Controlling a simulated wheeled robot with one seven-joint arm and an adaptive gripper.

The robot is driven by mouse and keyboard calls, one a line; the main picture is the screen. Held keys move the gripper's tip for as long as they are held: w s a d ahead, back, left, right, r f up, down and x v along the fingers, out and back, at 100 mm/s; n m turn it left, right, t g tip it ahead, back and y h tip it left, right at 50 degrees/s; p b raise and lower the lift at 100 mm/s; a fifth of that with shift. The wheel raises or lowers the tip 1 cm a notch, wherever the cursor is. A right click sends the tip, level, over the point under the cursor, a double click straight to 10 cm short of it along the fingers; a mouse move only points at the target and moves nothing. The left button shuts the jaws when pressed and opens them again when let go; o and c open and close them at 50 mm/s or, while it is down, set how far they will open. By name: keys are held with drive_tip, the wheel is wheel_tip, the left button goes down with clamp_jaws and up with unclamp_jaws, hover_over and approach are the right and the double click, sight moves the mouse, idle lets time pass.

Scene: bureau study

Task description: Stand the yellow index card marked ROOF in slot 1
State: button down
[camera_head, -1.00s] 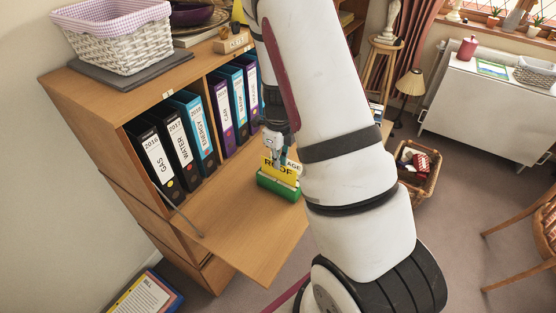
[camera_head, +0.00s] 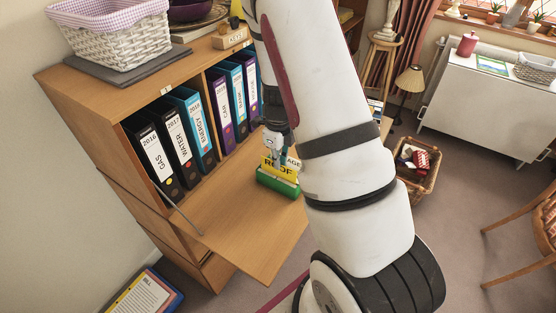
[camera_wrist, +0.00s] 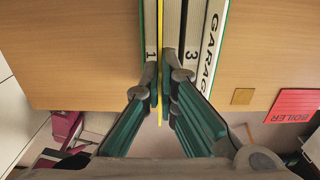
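The yellow ROOF card (camera_head: 279,168) stands upright at the green card holder (camera_head: 277,184) on the drop-down desk flap. My gripper (camera_head: 277,149) is above it, pointing down. In the wrist view my gripper (camera_wrist: 160,78) has its fingertips close on both sides of the yellow card (camera_wrist: 160,30), which shows edge-on and looks gripped. The card lines up just right of the label 1 (camera_wrist: 151,54); label 3 is further right. The card's lower edge is hidden, so how deep it sits cannot be told. A white GARAGE card (camera_wrist: 208,45) stands to the right in the holder.
Upright binders (camera_head: 180,140) fill the shelf behind the desk flap (camera_head: 235,225). In the wrist view a red BOILER card (camera_wrist: 295,105) lies at the right. The flap is clear left of the holder. A white basket (camera_head: 120,45) stands on top of the bureau.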

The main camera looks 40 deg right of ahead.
drive_tip(key=shift+f, duration=0.5)
idle(0.4)
drive_tip(key=c, duration=1.9)
unclamp_jaws()
drive_tip(key=o, duration=0.6)
drive_tip(key=shift+c, duration=0.2)
drive_tip(key=shift+r, duration=0.15)
drive_tip(key=shift+r+p, duration=1.55)
drive_tip(key=shift+r, duration=2.35)
drive_tip(key=shift+a, duration=0.1)
